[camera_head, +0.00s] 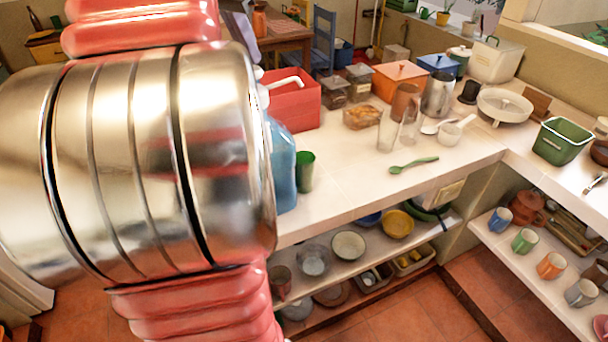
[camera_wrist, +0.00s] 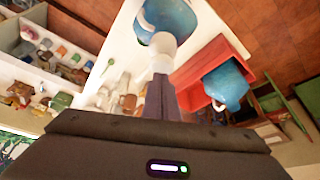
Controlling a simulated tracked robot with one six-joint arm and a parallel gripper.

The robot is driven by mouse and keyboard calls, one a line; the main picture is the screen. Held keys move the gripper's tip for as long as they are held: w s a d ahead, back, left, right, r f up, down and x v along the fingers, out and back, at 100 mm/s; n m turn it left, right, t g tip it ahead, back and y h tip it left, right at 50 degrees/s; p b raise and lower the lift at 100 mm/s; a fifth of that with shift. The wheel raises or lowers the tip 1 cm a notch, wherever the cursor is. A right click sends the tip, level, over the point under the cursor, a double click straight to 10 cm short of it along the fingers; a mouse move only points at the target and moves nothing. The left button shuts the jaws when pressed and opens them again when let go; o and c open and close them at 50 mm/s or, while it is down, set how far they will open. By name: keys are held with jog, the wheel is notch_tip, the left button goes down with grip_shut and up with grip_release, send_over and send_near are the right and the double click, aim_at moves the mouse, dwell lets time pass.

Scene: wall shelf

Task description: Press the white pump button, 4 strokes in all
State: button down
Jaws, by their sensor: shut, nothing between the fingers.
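The blue pump bottle (camera_head: 281,172) stands on the white counter, partly hidden behind my arm in the head view. Its white pump spout (camera_head: 287,82) sticks out to the right at the top. In the wrist view the blue bottle (camera_wrist: 172,18) is at the top, with its white pump head (camera_wrist: 163,48) in front of it. My gripper (camera_wrist: 160,80) is shut and empty, its tips pointing at the white pump head. The tips overlap its near end in the picture; I cannot tell if they touch. My gripper is hidden in the head view.
A green cup (camera_head: 306,171) stands close to the bottle on its right. A red box (camera_head: 293,106) is behind it and holds a blue thing in the wrist view (camera_wrist: 226,84). The counter's front edge is near.

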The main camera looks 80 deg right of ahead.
jog(key=shift+f, duration=1.3)
dwell(0.5)
jog(key=shift+r, duration=1.3)
jog(key=shift+f, duration=1.45)
jog(key=shift+r, duration=1.45)
